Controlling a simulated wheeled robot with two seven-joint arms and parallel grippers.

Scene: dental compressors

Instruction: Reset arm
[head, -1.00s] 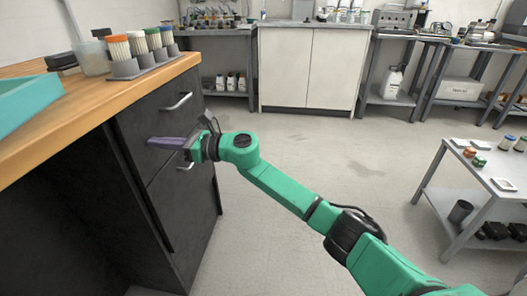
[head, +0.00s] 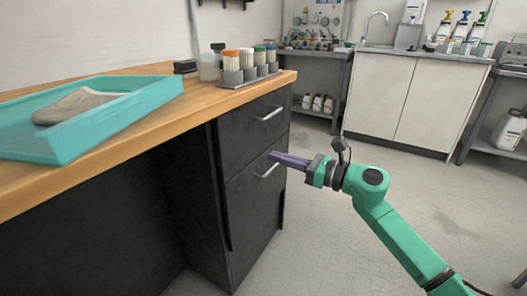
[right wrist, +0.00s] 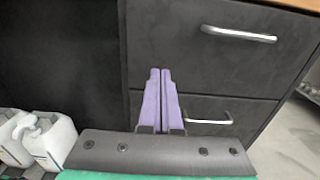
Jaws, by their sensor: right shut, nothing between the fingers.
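My right arm is green, and its gripper (head: 275,157) with purple fingers points left in the head view. The fingers are together with nothing between them. In the head view they overlap the black drawer cabinet (head: 248,215) by the lower drawer handle (head: 267,170); I cannot tell whether they touch it. In the right wrist view the shut fingers (right wrist: 160,75) point toward the cabinet front, left of the upper handle (right wrist: 238,34) and lower handle (right wrist: 208,121). Both drawers look closed. My left gripper is not in view.
The wooden counter (head: 140,120) holds a teal tray (head: 60,145) with a grey item inside, and a rack (head: 246,76) of capped tubes. White jugs (right wrist: 50,140) stand at lower left in the wrist view. A white sink cabinet (head: 410,100) is at the back. The floor between is clear.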

